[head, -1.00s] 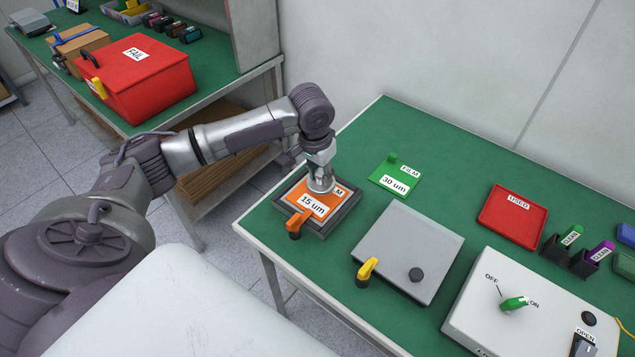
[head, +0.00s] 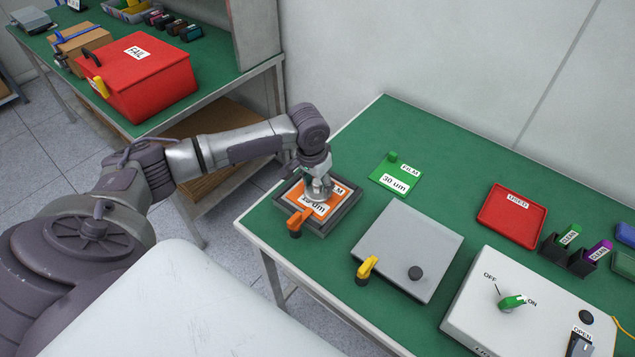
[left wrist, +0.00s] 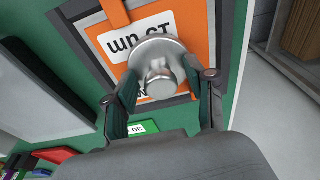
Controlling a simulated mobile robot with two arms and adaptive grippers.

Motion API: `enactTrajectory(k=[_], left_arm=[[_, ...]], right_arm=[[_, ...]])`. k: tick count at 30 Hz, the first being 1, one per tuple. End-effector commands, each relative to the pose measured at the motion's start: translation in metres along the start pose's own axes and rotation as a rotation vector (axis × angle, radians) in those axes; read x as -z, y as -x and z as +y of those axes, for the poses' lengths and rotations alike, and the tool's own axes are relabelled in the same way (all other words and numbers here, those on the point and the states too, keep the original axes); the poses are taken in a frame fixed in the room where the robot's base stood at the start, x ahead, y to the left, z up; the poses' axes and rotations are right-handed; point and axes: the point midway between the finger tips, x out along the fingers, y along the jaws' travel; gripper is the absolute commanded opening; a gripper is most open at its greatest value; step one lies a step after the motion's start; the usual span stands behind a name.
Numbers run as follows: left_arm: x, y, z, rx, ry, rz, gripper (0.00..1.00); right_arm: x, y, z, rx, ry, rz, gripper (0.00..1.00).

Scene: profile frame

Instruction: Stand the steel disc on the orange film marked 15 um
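The steel disc (head: 319,196), a shiny round weight with a raised knob, is over the orange film (head: 346,191) and looks flat on it, covering part of the "15 um" label. The film lies in a dark grey frame (head: 338,218) at the near left table corner. My left gripper (head: 317,183) is right above the disc. In the left wrist view its fingers (left wrist: 160,78) are spread on both sides of the disc's knob (left wrist: 160,83), with gaps visible. The disc (left wrist: 157,50) also shows there, upright on the orange. My right gripper is not in view.
An orange clamp lever (head: 297,221) stands at the frame's near edge. To the right are a grey plate (head: 408,250) with a yellow lever, a green 30 um film (head: 396,175), a red "USED" tray (head: 512,215) and a switch box (head: 525,305).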

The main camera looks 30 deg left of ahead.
Motion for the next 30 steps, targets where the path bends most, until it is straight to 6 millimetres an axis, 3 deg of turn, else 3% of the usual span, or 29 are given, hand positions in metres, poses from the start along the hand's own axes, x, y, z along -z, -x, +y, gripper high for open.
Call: enactTrajectory(k=[8,21,30], left_arm=[[0.001,0.010,0.000,0.000,0.000,0.003,0.55],[0.001,0.096,0.000,0.000,0.000,0.004,0.55],[0.001,0.121,0.000,0.000,0.000,0.002,0.55]], right_arm=[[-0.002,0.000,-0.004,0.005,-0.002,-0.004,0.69],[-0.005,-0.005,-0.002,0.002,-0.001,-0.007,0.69],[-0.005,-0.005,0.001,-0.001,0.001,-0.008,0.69]])
